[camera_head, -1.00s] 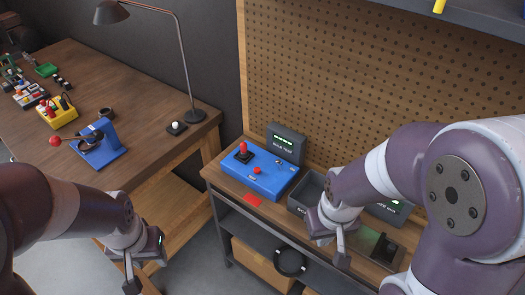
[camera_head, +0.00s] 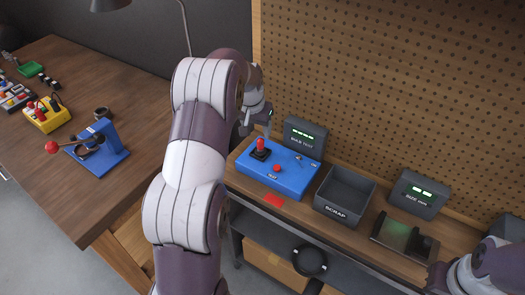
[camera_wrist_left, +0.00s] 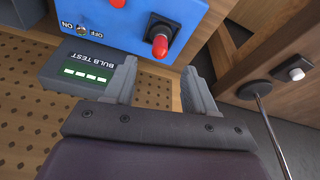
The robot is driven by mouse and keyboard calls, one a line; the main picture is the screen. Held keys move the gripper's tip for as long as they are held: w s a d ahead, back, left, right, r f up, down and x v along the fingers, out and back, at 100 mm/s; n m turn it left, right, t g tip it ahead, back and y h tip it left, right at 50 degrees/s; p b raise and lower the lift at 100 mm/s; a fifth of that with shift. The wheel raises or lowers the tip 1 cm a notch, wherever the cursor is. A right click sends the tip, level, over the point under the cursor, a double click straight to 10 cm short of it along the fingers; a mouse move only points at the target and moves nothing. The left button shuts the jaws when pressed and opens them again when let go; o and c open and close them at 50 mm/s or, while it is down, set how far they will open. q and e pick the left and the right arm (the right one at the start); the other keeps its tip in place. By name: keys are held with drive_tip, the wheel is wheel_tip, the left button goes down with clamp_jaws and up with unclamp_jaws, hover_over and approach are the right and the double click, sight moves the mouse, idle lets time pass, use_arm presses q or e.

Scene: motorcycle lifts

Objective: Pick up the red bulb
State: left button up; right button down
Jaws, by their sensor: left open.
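The red bulb (camera_head: 260,143) stands upright in a black socket on the blue bulb test box (camera_head: 287,183). In the left wrist view the bulb (camera_wrist_left: 159,46) shows beyond my fingertips, towards the top. My left gripper (camera_wrist_left: 160,82) is open and empty, with the bulb apart from both fingers. In the head view my left gripper (camera_head: 266,125) is beside and just above the bulb, at its back side. My right gripper (camera_head: 437,277) is low at the right edge, away from the bulb; its jaws are unclear.
A dark display (camera_head: 303,134) stands behind the blue box. A grey scrap bin (camera_head: 344,196), a size display (camera_head: 417,193) and a gauge plate (camera_head: 400,240) are to the right. The pegboard (camera_head: 400,90) rises behind the bench.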

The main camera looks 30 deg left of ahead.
sight(260, 141)
use_arm(q)
drive_tip(key=p+x, duration=0.2)
drive_tip(key=x, duration=0.6)
drive_tip(key=shift+w+f+p, duration=0.15)
drive_tip(key=shift+f+p, duration=0.1)
drive_tip(key=shift+p, duration=0.1)
drive_tip(key=shift+w+f, duration=0.15)
drive_tip(key=shift+f, duration=0.35)
drive_tip(key=shift+r, duration=0.1)
drive_tip(key=c, duration=0.9)
